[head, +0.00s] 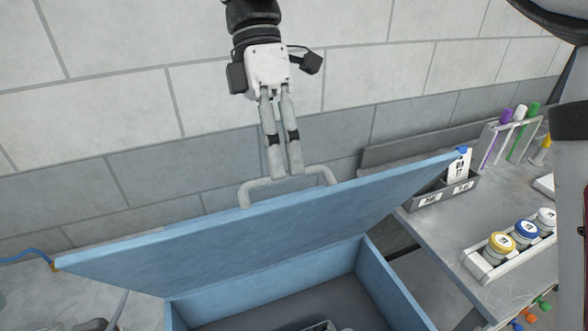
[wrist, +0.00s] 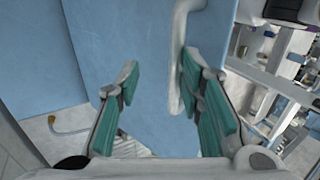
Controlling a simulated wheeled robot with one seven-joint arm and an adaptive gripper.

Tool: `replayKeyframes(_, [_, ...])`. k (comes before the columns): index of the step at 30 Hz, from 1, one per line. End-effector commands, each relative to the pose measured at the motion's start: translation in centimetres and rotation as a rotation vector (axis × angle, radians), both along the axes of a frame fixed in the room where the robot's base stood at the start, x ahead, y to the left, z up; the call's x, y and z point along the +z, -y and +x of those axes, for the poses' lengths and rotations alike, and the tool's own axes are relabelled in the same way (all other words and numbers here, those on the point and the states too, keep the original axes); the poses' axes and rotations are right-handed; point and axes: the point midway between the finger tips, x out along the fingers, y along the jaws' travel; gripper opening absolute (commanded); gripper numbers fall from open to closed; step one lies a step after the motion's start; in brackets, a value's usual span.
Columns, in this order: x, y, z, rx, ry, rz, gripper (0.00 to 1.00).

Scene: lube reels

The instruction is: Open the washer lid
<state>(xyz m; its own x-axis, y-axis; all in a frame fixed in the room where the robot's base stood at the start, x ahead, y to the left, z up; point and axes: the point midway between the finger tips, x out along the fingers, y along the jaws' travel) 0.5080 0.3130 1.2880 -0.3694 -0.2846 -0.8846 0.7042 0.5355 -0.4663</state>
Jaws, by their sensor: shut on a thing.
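The washer lid (head: 270,228) is a flat blue panel, raised and tilted up over the blue washer (head: 390,285), whose inside shows below. A pale handle (head: 250,190) stands on the lid's upper edge. My gripper (head: 286,172) points down at the middle of this handle and is shut on it. In the wrist view, the lid (wrist: 125,35) fills the upper middle and the handle (wrist: 178,60) runs up from beside the right finger of my gripper (wrist: 160,75). The exact contact is partly hidden.
A grey tiled wall (head: 120,110) rises close behind the lid. At right, a metal bench (head: 440,225) carries a white rack (head: 490,268) of lidded jars, a labelled grey bin (head: 433,198) and several coloured tubes (head: 518,113). A blue hose (head: 25,252) lies at left.

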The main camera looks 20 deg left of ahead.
Motion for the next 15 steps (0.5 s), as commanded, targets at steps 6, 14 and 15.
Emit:
replayKeyframes(6, [-1.4,-1.4,2.3,-0.005,-0.042,-0.034,0.00])
replayKeyframes(14, [-1.1,-1.8,3.0,-0.006,-0.071,-0.057,0.00])
replayKeyframes(15, [-1.1,-1.8,3.0,-0.006,-0.073,-0.059,0.00])
